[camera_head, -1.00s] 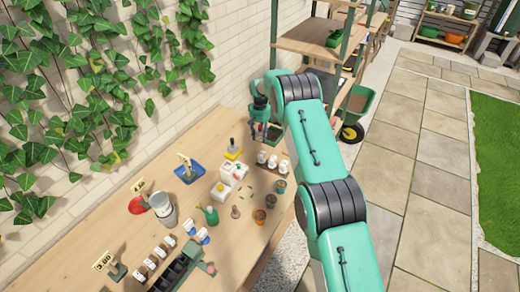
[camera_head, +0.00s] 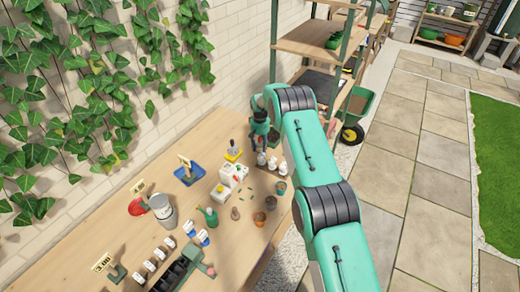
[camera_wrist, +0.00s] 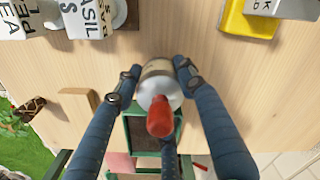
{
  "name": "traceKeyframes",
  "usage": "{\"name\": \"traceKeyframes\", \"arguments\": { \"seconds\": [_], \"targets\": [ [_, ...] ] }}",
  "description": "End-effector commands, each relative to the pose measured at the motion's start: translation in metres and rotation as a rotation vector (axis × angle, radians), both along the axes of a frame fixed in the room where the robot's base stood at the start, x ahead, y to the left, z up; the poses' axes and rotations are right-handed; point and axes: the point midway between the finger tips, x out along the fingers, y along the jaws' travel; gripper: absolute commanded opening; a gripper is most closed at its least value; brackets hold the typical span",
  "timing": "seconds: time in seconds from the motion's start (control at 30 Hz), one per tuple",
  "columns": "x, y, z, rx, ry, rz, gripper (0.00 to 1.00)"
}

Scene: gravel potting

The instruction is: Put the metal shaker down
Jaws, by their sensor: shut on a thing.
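My gripper (camera_wrist: 158,70) is shut on the metal shaker (camera_wrist: 155,88). Seen from above in the wrist view, the shaker has a round silver-grey top, a brownish band and a red tip pointing toward the camera. A finger stands on each side of it. In the head view my gripper (camera_head: 259,135) is over the far end of the wooden bench (camera_head: 120,245), just behind the white bottles. The shaker is hard to make out there. Its base is hidden, so I cannot tell if it touches the bench.
A yellow-based block (camera_wrist: 245,20) is at the wrist view's upper right. Small pots (camera_head: 271,203) stand near the bench's front edge.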

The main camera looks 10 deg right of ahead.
Motion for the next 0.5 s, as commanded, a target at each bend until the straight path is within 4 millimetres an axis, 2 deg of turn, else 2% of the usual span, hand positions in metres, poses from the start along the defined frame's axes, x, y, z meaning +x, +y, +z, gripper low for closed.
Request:
{"name": "traceKeyframes", "arguments": {
  "seconds": [0.13, 0.5],
  "targets": [
    [0.0009, 0.0000, -0.0119, 0.000, -0.002, 0.000, 0.10],
    [0.0006, 0.0000, -0.0149, 0.000, -0.002, 0.000, 0.10]
  ]
}}
